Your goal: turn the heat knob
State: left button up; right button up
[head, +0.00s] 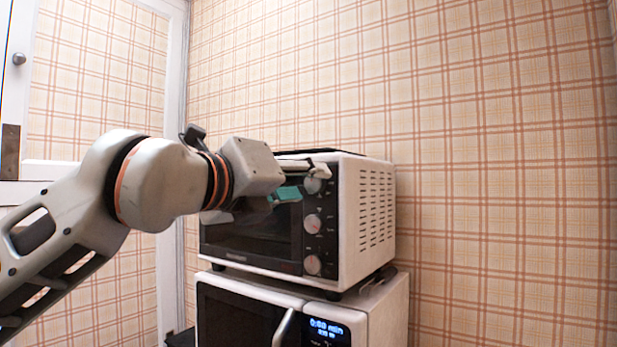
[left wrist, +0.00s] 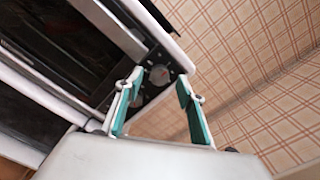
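A white toaster oven (head: 345,195) with a black front panel has three round knobs in a column at its right: a top knob (head: 313,185), a middle knob (head: 313,224) and a bottom knob (head: 313,264). The labels are too small to tell which sets the heat. My left gripper (head: 304,180) is at the top knob and partly covers it. In the left wrist view its teal-padded fingers (left wrist: 160,84) are spread, with a knob (left wrist: 159,75) showing between the tips. I cannot tell whether they touch it. My right gripper is not in view.
The oven stands on a white microwave (head: 375,312) with a lit blue display and a door handle (head: 284,327). A plaid wall (head: 500,180) is behind and to the right. A white-framed door (head: 172,100) is at the left.

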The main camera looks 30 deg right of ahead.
pick_arm(q)
jog(key=shift+x, duration=1.05)
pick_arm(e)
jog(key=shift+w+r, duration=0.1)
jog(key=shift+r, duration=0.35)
pick_arm(q)
grip_shut()
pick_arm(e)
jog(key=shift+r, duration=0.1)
pick_arm(q)
jog(key=shift+m, duration=0.3)
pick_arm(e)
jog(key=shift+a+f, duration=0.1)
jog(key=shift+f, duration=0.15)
